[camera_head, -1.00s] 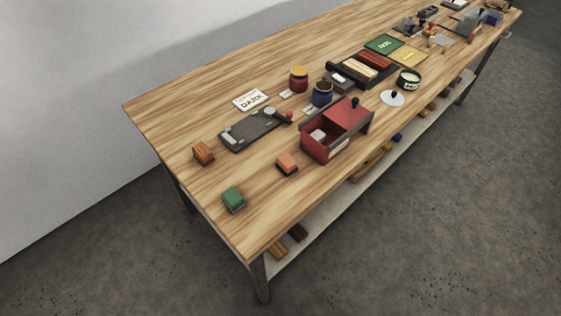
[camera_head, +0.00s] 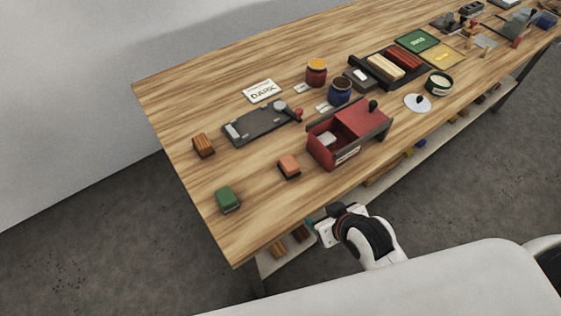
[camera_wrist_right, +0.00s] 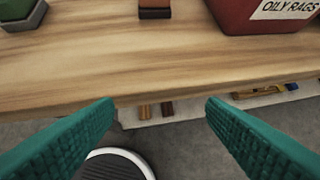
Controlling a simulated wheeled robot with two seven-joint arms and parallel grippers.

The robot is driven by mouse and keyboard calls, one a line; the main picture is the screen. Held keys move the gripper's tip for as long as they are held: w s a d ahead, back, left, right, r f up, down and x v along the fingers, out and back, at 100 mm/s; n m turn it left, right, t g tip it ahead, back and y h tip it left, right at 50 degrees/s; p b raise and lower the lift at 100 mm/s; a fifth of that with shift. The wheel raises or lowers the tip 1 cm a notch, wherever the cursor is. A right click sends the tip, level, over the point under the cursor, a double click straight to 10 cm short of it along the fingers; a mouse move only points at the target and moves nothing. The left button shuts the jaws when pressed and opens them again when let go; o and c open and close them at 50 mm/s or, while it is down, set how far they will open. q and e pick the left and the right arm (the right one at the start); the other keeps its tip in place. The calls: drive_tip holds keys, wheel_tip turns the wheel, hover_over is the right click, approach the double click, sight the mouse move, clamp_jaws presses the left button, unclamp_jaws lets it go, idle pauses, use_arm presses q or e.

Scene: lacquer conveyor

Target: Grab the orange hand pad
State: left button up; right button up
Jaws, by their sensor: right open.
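The orange hand pad (camera_head: 289,164) is a small block with an orange top and a dark base. It lies on the table near the front edge, left of the red box. In the right wrist view its lower part (camera_wrist_right: 155,8) shows at the top edge, cut off by the frame. My right gripper (camera_head: 318,229) is in front of the table's front edge, apart from the pad. In the right wrist view its two teal fingers (camera_wrist_right: 160,110) are spread wide with nothing between them. My left gripper is in neither view.
The red box (camera_head: 331,151), labelled "OILY RAGS" in the wrist view, stands right of the pad. A green pad (camera_head: 228,199) lies to the left and a brown block (camera_head: 203,145) behind it. A shelf (camera_head: 272,262) runs under the table. The wood around the pad is bare.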

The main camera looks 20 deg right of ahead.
sight(286, 160)
drive_tip(key=w+r+t, duration=0.1)
drive_tip(key=w+t, duration=0.1)
drive_tip(key=w+a+r+t+y, duration=0.1)
drive_tip(key=w, duration=0.2)
drive_tip(key=w+a+r+t+y, duration=0.1)
drive_tip(key=w+t, duration=0.1)
drive_tip(key=w, duration=0.1)
drive_tip(key=shift+w+r+n+t, duration=0.15)
drive_tip(key=shift+r+n+t, duration=0.15)
drive_tip(key=shift+r, duration=0.05)
drive_tip(key=p+x, duration=0.1)
drive_tip(key=x, duration=0.5)
drive_tip(key=shift+w+a, duration=0.1)
drive_tip(key=shift+p+x, duration=0.5)
drive_tip(key=shift+x, duration=2.4)
drive_tip(key=shift+f, duration=0.1)
drive_tip(key=c, duration=1.1)
drive_tip(key=shift+o, duration=0.2)
